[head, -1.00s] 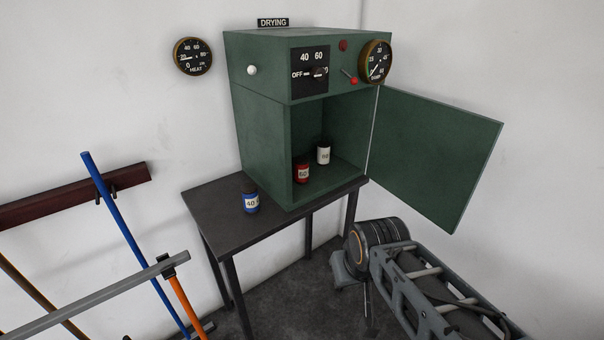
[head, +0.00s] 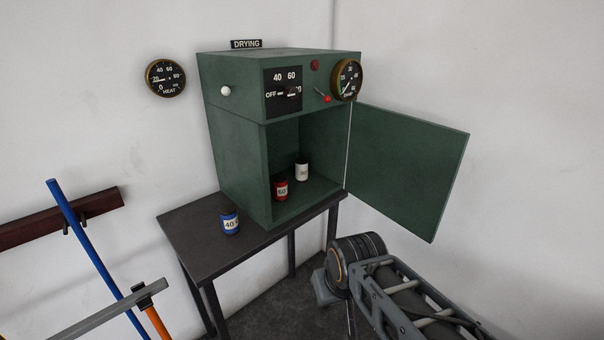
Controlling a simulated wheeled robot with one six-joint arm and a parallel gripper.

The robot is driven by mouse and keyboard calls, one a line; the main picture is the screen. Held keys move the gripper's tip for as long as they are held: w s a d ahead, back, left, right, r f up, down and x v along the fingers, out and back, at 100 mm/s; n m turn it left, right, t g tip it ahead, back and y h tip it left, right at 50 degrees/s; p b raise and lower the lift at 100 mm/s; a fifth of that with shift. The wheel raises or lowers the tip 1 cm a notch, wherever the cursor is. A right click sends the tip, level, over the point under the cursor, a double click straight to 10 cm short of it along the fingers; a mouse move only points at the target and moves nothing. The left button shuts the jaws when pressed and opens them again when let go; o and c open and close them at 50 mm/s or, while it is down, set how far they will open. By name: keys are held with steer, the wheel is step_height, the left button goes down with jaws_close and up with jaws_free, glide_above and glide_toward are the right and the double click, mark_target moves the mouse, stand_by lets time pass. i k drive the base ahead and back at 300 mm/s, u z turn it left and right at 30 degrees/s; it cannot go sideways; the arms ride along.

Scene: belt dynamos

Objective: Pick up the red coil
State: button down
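The red coil (head: 281,188), a small dark-capped cylinder with a pale label, stands upright inside the open green drying cabinet (head: 238,160), near its front left. A white coil (head: 302,168) stands behind it to the right. A blue coil (head: 230,221), labelled 40, stands outside on the dark table, left of the cabinet. My arm shows at the lower right, below the cabinet and its door, apart from the coils. I cannot make out gripper fingers there, so whether my gripper is open or shut does not show.
The cabinet door (head: 405,168) stands wide open to the right. The dark table (head: 188,231) has bare room at its left. Knobs, a dial and a red-tipped lever (head: 326,98) sit above the opening. A wall rack (head: 85,213) with poles is at the left.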

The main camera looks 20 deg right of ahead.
mark_target(281, 184)
steer(key=u, duration=0.8)
steer(key=i, duration=0.85)
steer(key=z, duration=0.25)
